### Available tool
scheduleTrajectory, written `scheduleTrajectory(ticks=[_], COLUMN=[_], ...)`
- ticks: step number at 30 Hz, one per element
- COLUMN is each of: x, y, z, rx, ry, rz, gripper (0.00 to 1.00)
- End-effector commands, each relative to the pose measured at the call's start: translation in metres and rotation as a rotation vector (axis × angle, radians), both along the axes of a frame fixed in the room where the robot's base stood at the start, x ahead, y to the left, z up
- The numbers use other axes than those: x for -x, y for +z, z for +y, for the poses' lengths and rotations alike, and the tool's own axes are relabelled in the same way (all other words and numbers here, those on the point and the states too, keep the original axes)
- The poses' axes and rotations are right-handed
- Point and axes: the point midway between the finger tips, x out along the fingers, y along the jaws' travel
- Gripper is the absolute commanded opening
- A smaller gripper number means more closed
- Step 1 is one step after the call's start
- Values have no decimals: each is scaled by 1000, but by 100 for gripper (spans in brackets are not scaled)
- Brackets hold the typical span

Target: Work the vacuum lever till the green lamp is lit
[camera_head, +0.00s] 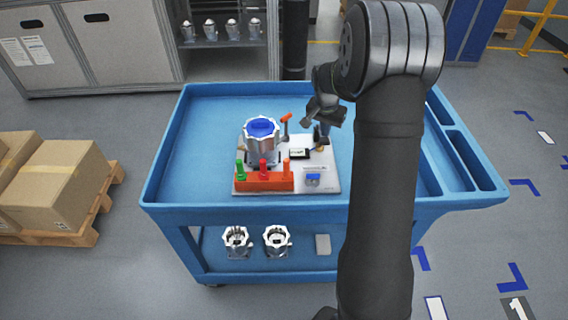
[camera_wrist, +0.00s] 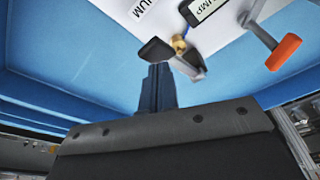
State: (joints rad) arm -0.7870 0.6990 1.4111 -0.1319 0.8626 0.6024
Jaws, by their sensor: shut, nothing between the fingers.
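My gripper (camera_head: 321,132) is over the right back part of a pale fixture plate (camera_head: 325,180). Its fingers (camera_wrist: 160,78) are shut and empty. In the wrist view the fingertips are close to a black-handled lever (camera_wrist: 156,50) with a brass pivot (camera_wrist: 180,45); I cannot tell if they touch. A lever with an orange handle (camera_wrist: 284,52) on a metal arm stands apart from the fingers; it also shows in the head view (camera_head: 286,118). I cannot make out a lit green lamp.
A metal housing (camera_head: 262,147) with a blue top stands on the plate. The blue cart top (camera_head: 205,130) is clear at left.

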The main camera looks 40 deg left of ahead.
Motion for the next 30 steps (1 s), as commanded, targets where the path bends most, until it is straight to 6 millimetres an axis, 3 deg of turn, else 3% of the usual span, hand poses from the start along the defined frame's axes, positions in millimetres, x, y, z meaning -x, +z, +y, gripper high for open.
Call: scheduleTrajectory(ticks=[16,30], x=[0,0], y=[-1,-20], z=[0,0], rx=[0,0], ry=[0,0], rz=[0,1], gripper=[0,0])
